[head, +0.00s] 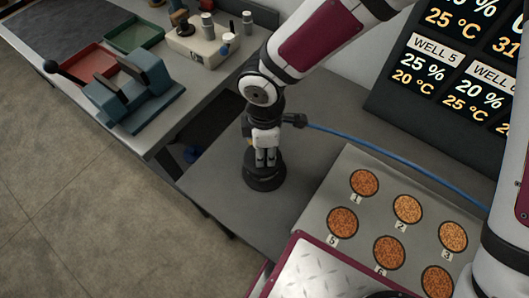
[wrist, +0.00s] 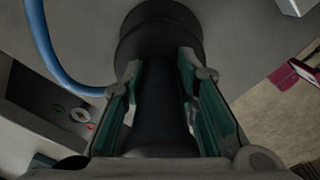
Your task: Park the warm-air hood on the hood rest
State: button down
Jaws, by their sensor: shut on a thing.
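The warm-air hood (wrist: 160,105) appears to be the black cylinder between my fingers in the wrist view, widening to a round black end at the top. In the head view a wide round black piece (head: 264,182) shows just under my fingertips, low over or on the grey bench; I cannot tell which, nor whether this is the hood's rim or the hood rest. My gripper (head: 266,158) is shut on the black neck, pointing down, and it fills the wrist view (wrist: 160,110) with green pads on both sides. I cannot pick out a separate hood rest.
A blue hose (head: 390,155) runs right from beside my wrist, above the grey plate (head: 325,195) of numbered grain wells. A display panel (head: 440,90) stands behind. The left bench holds a blue press (head: 140,90), red tray (head: 88,62), green tray (head: 133,35) and white device (head: 205,42).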

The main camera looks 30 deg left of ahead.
aim_at(265, 157)
jog(key=shift+f, duration=1.35)
jog(key=shift+f, duration=0.15)
jog(key=c, duration=1.3)
grip_release()
notch_tip(265, 157, up, 12)
jog(key=shift+r, duration=0.15)
